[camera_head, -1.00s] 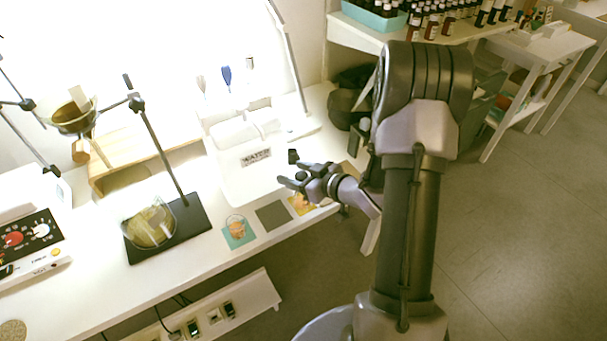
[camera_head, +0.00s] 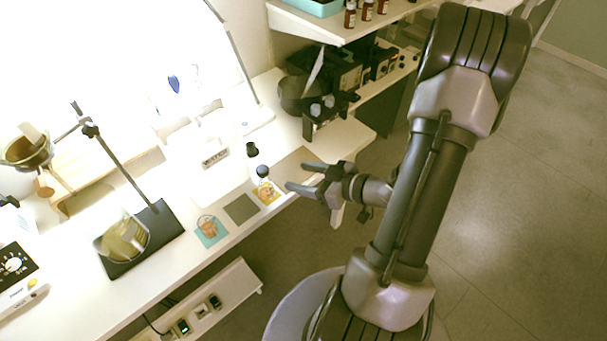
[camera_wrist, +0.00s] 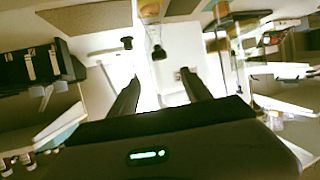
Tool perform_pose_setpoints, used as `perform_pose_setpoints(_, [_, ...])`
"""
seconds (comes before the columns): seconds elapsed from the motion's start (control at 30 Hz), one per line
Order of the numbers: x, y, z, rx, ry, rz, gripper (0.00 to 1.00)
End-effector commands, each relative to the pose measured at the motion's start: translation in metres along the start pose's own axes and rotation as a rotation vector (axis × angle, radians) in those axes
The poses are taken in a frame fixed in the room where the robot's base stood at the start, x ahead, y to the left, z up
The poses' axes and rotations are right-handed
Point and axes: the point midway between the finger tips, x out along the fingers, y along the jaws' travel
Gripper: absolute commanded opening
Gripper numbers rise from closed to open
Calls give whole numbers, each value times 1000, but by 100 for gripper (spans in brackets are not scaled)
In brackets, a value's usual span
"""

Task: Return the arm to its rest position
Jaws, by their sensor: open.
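My gripper (camera_head: 296,176) is open and empty, by the right part of the bench's front edge, fingers pointing left over the worktop. In the wrist view its two dark fingers (camera_wrist: 160,88) are spread with nothing between them. My arm is bent, its large elbow at the upper right. A small bottle with a dark round cap (camera_head: 262,171) stands at the yellow picture card (camera_head: 267,192), just beyond the fingertips and apart from them. It also shows in the wrist view (camera_wrist: 158,52).
The white bench (camera_head: 185,262) carries a teal card (camera_head: 210,230), a grey square (camera_head: 241,208), a stand with a glass vessel (camera_head: 124,238) and a white box (camera_head: 215,160). Black equipment (camera_head: 325,110) stands at the right end. Brown bottles (camera_head: 367,10) are on the shelf above. Open floor lies right.

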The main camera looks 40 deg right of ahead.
Motion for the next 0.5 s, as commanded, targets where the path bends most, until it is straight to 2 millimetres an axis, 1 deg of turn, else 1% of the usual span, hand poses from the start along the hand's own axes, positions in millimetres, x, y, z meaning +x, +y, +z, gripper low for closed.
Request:
perform_pose_setpoints(0.27, [0, 0, 0, 0, -1, 1, 57])
perform_pose_setpoints(0.33, [4, 7, -4, -15, -35, 23, 57])
perform_pose_setpoints(0.37, [6, 13, -8, -29, -70, 49, 57])
perform_pose_setpoints(0.43, [12, 38, -28, -69, -194, 162, 57])
perform_pose_setpoints(0.47, [13, 48, -43, -81, -251, 229, 57])
perform_pose_setpoints(0.5, [10, 57, -68, -82, -318, 329, 57])
